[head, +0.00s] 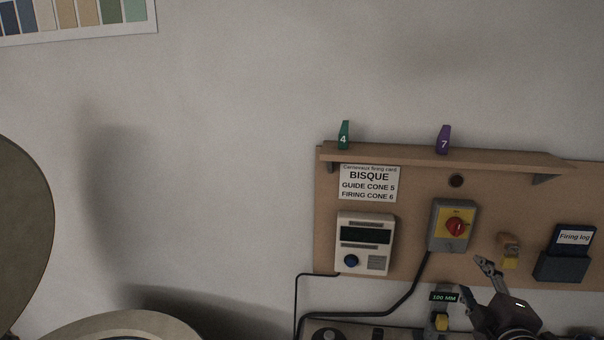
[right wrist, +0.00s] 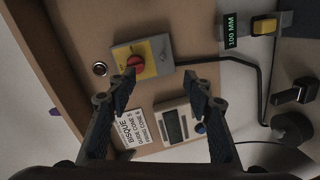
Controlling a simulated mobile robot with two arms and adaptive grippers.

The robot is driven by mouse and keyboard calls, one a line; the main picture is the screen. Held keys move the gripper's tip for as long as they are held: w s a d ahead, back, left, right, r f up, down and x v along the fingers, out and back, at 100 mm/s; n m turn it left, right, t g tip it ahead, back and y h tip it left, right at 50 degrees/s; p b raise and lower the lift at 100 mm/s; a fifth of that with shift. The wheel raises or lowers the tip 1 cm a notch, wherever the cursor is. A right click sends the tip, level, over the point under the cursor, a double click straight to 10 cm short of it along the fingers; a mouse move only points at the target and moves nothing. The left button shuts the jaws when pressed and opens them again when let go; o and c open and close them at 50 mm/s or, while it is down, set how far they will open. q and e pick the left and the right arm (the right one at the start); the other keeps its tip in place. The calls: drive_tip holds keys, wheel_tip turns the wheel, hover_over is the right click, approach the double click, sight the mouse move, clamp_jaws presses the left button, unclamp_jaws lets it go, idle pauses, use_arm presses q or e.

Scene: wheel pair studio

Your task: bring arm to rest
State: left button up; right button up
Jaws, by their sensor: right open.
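My right gripper (head: 472,288) is at the lower right in the head view, below the wall board. Its fingers are spread and hold nothing. In the right wrist view the gripper (right wrist: 160,88) shows two fingers apart, with the board beyond them. The red rotary switch (head: 456,227) on its yellow plate is up and left of the gripper in the head view; it also shows in the right wrist view (right wrist: 135,65). My left gripper is not in view.
The board carries a controller (head: 364,244), a firing card (head: 368,183) and a firing log holder (head: 562,267). Cones 4 (head: 343,136) and 7 (head: 443,140) stand on its shelf (head: 430,156). A 100 MM label (head: 444,297) is beside the gripper. Bare wall fills the middle.

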drive_tip(key=s+a+f+m+g+y, duration=0.1)
drive_tip(key=s+a+f+m+g, duration=0.25)
drive_tip(key=s+f, duration=0.5)
drive_tip(key=s+a+f+m+g, duration=0.3)
drive_tip(key=s+a+f, duration=0.15)
drive_tip(key=f, duration=0.75)
drive_tip(key=s+a+f+m+g+y, duration=0.2)
drive_tip(key=s+a+f+g, duration=0.15)
drive_tip(key=s+a, duration=0.35)
drive_tip(key=s+a+f+m+g+y, duration=0.15)
drive_tip(key=s+a+f, duration=0.3)
drive_tip(key=s, duration=0.45)
wheel_tip(320, 180, down, 30)
drive_tip(key=s+f+g+b, duration=0.1)
drive_tip(key=s+g+b, duration=0.1)
drive_tip(key=s+b, duration=0.1)
drive_tip(key=s+d+f+g+b, duration=0.1)
drive_tip(key=s+d+f+b, duration=0.1)
drive_tip(key=s+f, duration=1.4)
drive_tip(key=shift+d+f+n+b, duration=0.3)
drive_tip(key=shift+d, duration=0.2)
